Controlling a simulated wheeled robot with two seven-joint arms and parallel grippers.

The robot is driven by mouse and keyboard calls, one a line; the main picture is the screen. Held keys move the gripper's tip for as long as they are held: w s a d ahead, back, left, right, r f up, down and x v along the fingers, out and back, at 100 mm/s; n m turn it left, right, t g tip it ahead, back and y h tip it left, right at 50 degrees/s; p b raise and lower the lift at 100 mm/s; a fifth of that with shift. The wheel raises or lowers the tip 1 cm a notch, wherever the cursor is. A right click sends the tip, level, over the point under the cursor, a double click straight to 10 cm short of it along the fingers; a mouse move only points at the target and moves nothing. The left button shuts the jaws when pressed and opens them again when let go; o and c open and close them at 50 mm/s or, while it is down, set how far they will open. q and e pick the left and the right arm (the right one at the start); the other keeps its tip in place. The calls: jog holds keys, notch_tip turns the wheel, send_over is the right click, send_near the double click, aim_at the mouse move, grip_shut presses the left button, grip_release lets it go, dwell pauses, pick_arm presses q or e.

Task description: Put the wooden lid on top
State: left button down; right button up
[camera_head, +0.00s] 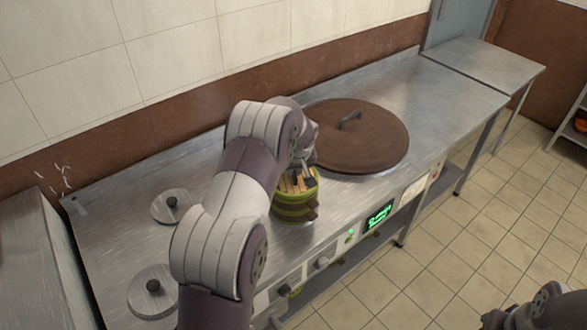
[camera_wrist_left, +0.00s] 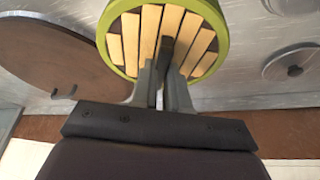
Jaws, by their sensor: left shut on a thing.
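The wooden lid (camera_head: 291,185), made of pale slats with dark gaps, is at the mouth of a green and dark striped pot (camera_head: 292,211) on the steel counter. In the left wrist view the wooden lid (camera_wrist_left: 130,38) shows inside a green rim (camera_wrist_left: 105,28). My left gripper (camera_head: 307,175) is above the pot. In the left wrist view its fingers (camera_wrist_left: 167,68) are shut on the dark handle at the lid's middle. I cannot tell whether the lid rests fully on the pot. Part of my right arm shows at bottom right; its jaws are unclear.
A large brown round cover (camera_head: 372,147) with a dark handle lies right behind the pot. Two small steel lids (camera_head: 165,213) (camera_head: 146,303) sit at the counter's left. Control knobs and a green display (camera_head: 379,216) line the front. The counter's far right is clear.

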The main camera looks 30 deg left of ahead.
pick_arm(q)
jog(key=shift+f+b, duration=0.3)
jog(key=shift+f, duration=0.1)
jog(key=c, duration=1.4)
grip_release()
jog(key=shift+r, duration=0.1)
jog(key=p+v, duration=0.5)
jog(key=v, duration=0.6)
jog(key=s+d+m+g+h, duration=0.1)
jog(key=s+d+m, duration=0.3)
jog(key=s+d, duration=0.3)
jog(key=s+d+r+m+g+h, duration=0.1)
jog(key=s+d+m, duration=0.3)
jog(key=s, duration=1.3)
jog(key=d+h, duration=0.1)
jog(key=d, duration=0.2)
jog(key=shift+r, duration=0.15)
